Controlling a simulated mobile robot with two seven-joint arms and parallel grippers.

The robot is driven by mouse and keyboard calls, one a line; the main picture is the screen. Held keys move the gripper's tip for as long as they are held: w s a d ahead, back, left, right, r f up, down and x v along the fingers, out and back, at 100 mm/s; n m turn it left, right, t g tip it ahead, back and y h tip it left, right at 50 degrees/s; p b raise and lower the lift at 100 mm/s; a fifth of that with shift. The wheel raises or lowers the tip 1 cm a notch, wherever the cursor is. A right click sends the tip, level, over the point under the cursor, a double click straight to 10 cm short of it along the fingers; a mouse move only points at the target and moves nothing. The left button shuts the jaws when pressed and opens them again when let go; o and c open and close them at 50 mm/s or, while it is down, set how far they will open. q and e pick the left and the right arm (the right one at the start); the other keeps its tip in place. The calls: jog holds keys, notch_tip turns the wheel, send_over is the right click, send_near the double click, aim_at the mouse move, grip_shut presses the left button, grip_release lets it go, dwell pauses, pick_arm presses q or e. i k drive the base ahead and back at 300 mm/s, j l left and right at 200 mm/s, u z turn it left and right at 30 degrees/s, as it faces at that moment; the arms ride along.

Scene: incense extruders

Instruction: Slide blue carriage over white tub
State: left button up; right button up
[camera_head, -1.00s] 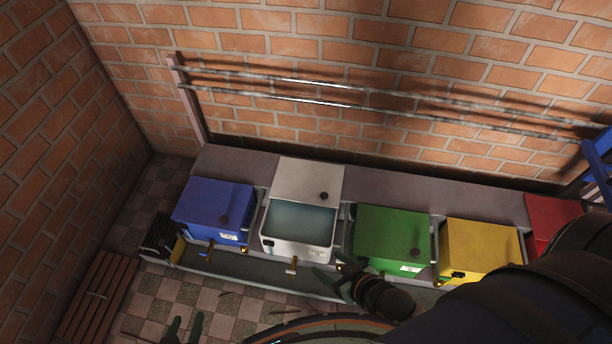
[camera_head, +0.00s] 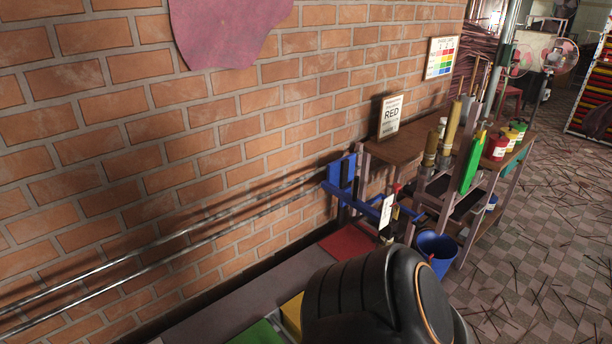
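The blue carriage (camera_head: 343,184) sits at the right end of two metal rails (camera_head: 165,240) along the brick wall, beside the wooden bench. A blue frame and a small white card (camera_head: 386,211) show just right of it. The white tub is out of view now. No gripper shows in this view. A black part of my own arm fills the lower middle and hides what lies behind it.
A blue bucket (camera_head: 437,252) stands on the floor.

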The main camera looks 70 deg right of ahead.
aim_at(340, 171)
jog(key=z, duration=3.1)
jog(key=i+l+u, duration=0.15)
jog(key=i+l, duration=0.25)
jog(key=i+l+u, duration=0.1)
jog(key=i+l, duration=0.3)
jog(key=i+l+u, duration=0.15)
jog(key=i+l, duration=0.25)
jog(key=l, duration=0.2)
jog(key=i+l+u, duration=0.1)
jog(key=i+l, duration=0.25)
jog(key=l, duration=0.2)
